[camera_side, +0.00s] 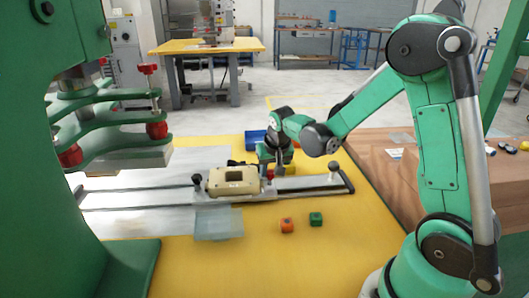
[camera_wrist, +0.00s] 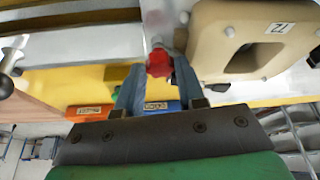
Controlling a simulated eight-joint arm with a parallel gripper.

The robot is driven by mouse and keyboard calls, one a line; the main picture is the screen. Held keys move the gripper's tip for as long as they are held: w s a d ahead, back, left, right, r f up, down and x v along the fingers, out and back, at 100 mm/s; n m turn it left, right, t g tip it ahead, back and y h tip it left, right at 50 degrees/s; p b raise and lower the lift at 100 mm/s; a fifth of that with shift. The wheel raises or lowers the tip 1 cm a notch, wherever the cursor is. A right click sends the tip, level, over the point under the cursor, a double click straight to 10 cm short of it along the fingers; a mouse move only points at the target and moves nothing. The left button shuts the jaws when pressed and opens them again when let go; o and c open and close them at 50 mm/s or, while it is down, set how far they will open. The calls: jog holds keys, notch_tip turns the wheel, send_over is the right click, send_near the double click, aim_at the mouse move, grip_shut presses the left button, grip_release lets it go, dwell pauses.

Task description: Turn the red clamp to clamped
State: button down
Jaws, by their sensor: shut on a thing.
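The red clamp (camera_wrist: 159,63) shows in the wrist view as a small red knob beside the beige block (camera_wrist: 205,55). My gripper (camera_wrist: 158,75) has its two grey fingers on either side of the knob and is shut on it. In the side view my gripper (camera_side: 272,168) reaches down just right of the beige block (camera_side: 234,183) on the metal slide. There the clamp is mostly hidden by the gripper. I cannot tell from these frames how far the clamp is turned.
The slide's frame (camera_side: 345,181) runs across the yellow table. A blue bin (camera_side: 255,137) stands behind my gripper; an orange bin (camera_wrist: 90,111) shows in the wrist view. An orange cube (camera_side: 287,225) and green cube (camera_side: 316,218) lie in front. A green press (camera_side: 100,118) stands left.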

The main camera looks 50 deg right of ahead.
jog(key=n, duration=0.2)
jog(key=n+y, duration=0.1)
jog(key=n, duration=0.1)
jog(key=shift+s+d+n+t+y, duration=0.1)
jog(key=shift+d+n+t+y, duration=0.05)
jog(key=shift+n+t+y, duration=0.2)
jog(key=shift+n, duration=0.25)
jog(key=c, duration=0.5)
grip_release()
jog(key=shift+c, duration=0.2)
jog(key=v, duration=0.8)
